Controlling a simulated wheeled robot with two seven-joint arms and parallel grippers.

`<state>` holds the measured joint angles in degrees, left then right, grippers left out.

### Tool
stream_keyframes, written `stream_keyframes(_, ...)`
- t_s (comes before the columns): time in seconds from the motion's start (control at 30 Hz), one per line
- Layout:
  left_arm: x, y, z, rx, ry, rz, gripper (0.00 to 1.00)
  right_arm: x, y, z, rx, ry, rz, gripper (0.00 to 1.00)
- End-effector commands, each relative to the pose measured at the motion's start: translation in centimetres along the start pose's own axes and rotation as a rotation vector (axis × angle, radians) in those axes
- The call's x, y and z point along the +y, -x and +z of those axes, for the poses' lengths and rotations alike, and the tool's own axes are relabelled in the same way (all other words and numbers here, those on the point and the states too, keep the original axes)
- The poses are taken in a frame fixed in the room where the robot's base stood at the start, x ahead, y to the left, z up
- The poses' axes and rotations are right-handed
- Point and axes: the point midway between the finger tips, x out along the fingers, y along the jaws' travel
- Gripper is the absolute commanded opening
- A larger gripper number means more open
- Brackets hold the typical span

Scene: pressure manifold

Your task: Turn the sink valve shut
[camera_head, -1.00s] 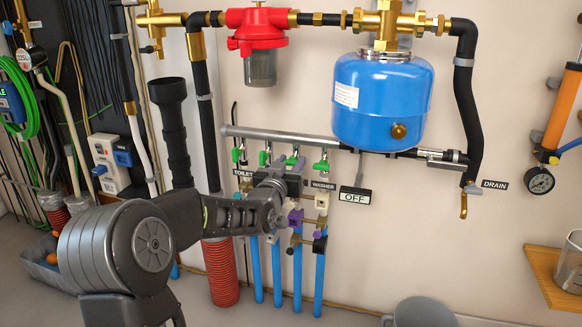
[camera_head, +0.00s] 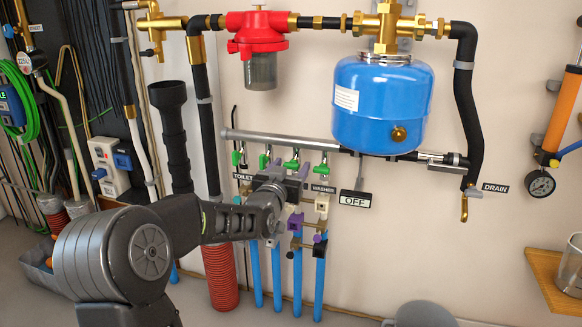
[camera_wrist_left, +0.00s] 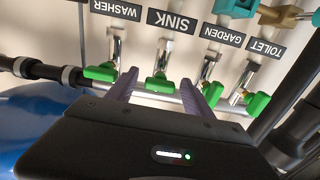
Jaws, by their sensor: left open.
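The sink valve has a green handle (camera_wrist_left: 160,83) under the SINK label (camera_wrist_left: 171,21), which reads upside down in the left wrist view. In the head view it is the third green handle (camera_head: 291,163) from the left on the grey pipe. My left gripper (camera_wrist_left: 158,78) is open, with one purple finger on each side of the sink handle. I cannot tell whether either finger touches it. In the head view my left gripper (camera_head: 298,174) is just below the handle and hides the SINK label.
The washer handle (camera_wrist_left: 101,73) and garden handle (camera_wrist_left: 212,93) sit close outside the fingers. The toilet handle (camera_wrist_left: 257,103) is farther along. A blue tank (camera_head: 382,100) hangs to the right, above an OFF sign (camera_head: 355,200). Blue pipes (camera_head: 297,280) run below.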

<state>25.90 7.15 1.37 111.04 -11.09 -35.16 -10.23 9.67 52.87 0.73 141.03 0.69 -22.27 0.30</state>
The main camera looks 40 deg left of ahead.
Motion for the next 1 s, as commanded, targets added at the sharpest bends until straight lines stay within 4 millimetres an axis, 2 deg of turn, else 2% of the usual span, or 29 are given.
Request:
stream_keyframes(0.4, -0.1, 6.1, -0.3, 0.001, -0.001, -0.001, 0.60, -0.5, 1.3, 0.2, -0.002, 0.001, 0.003, 0.36)
stream_keyframes(0.5, -0.1, 7.0, -0.2, 0.002, 0.000, -0.001, 0.60, -0.5, 1.4, 0.2, -0.002, 0.002, 0.003, 0.36)
stream_keyframes(1.0, 0.0, 7.4, 0.0, 0.001, 0.000, 0.000, 0.60, -0.5, 1.4, 0.2, -0.002, 0.002, 0.003, 0.36)
